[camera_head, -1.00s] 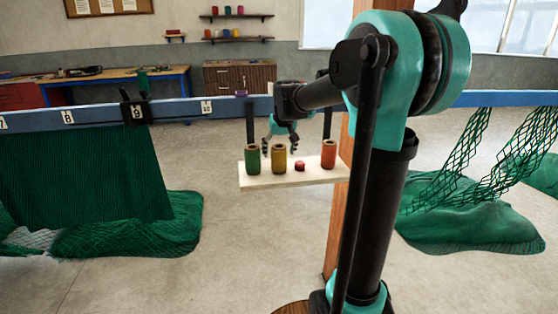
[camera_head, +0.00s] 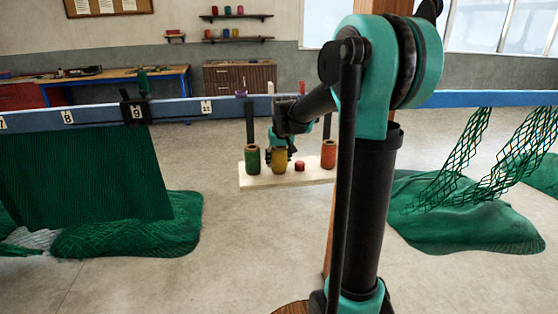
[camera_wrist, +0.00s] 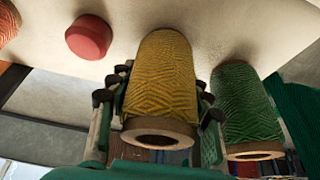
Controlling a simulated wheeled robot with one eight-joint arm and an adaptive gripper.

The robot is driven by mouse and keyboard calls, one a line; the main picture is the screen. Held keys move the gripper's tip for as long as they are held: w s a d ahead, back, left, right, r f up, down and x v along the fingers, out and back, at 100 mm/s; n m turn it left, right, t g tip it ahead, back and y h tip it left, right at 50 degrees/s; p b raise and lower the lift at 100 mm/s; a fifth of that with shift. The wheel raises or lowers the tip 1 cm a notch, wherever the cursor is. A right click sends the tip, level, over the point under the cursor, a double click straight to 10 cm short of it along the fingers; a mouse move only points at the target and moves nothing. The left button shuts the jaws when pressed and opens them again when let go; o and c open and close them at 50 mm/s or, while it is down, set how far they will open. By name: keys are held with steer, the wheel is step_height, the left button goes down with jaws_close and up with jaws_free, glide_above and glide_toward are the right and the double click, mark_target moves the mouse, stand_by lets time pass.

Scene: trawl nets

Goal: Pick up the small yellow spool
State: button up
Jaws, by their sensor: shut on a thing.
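The yellow spool (camera_head: 279,160) stands on the pale shelf board (camera_head: 310,176) between the green spool and a small red piece. In the wrist view the yellow spool (camera_wrist: 161,88) fills the middle, with its brown end ring facing the camera. My gripper (camera_wrist: 160,97) has its dark fingertips on both sides of the spool and is shut on it. In the head view my gripper (camera_head: 277,157) is behind the spool and partly hidden by it. The spool appears still at the board's level; I cannot tell whether it touches the board.
A green spool (camera_head: 252,159) stands close beside the yellow one, also in the wrist view (camera_wrist: 245,110). A small red piece (camera_head: 300,166) and an orange-red spool (camera_head: 328,154) stand on the other side. A blue rail (camera_head: 230,107) runs behind the board. Green nets hang left and right.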

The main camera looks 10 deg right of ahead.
steer(key=c, duration=0.3)
steer(key=shift+r, duration=0.15)
